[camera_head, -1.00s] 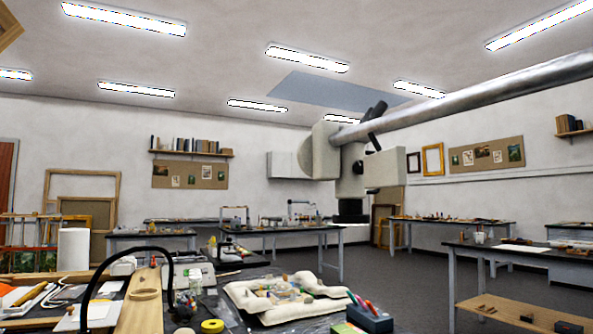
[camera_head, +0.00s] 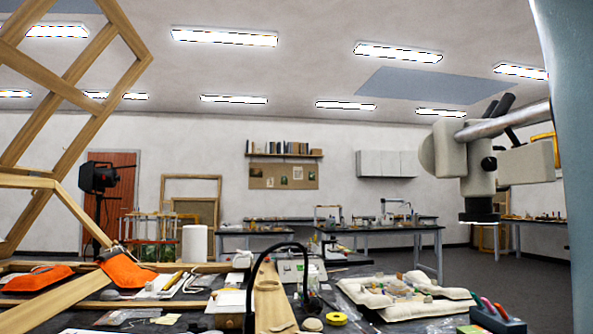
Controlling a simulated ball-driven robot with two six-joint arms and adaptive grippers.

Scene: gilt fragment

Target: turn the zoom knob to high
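A pale grey microscope head (camera_head: 479,182) hangs from a metal boom at the right. A small dark round knob (camera_head: 489,163) shows on its front side; I cannot read any marking on it or tell its setting. Two black eyepiece tubes rise at the upper right of the head, and a black ring-shaped part sits at its bottom. Neither of my grippers is in view, and nothing is seen touching the microscope. A smooth blue-grey shape at the right edge hides the rest of the boom.
The bench in front holds a cream cushion (camera_head: 387,296) with small fragments on it, a grey holder (camera_head: 497,318) with coloured handles, a yellow tape roll (camera_head: 336,319) and a black curved lamp neck (camera_head: 248,290). A wooden frame (camera_head: 75,95) stands close at the left.

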